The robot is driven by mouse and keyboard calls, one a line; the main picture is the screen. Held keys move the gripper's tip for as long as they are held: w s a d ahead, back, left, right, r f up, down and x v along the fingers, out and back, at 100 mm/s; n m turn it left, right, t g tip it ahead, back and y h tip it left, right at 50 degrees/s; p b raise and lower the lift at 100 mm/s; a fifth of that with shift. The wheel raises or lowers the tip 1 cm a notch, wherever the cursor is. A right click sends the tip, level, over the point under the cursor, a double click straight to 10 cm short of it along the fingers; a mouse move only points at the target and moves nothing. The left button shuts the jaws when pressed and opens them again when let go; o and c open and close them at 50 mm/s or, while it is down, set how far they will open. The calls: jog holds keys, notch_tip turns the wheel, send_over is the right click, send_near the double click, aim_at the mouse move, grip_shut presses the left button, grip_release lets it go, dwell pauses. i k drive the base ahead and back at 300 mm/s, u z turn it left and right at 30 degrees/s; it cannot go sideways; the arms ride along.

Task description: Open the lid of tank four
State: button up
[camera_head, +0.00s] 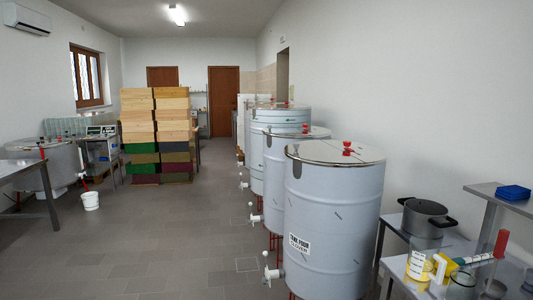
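Tank four (333,215) is the nearest of a row of tall white cylindrical tanks along the right wall. A label (299,245) low on its front reads "TANK FOUR" with what looks like "CLOVER" below. Its round flat lid (325,152) lies shut on top. A red knob (347,149) stands on the lid, right of its middle. A white tap (272,273) sticks out low on the tank's left side. My gripper is not in view.
More tanks (283,155) stand close behind tank four. Stacked wooden boxes (156,135) stand farther back. A white bucket (91,201) is at left. The central floor (165,240) is clear.

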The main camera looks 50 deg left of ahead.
aim_at(315, 150)
jog(key=u, duration=1.35)
jog(key=i, duration=1.45)
jog(key=u, duration=0.9)
jog(key=i, duration=1.35)
jog(key=u, duration=0.75)
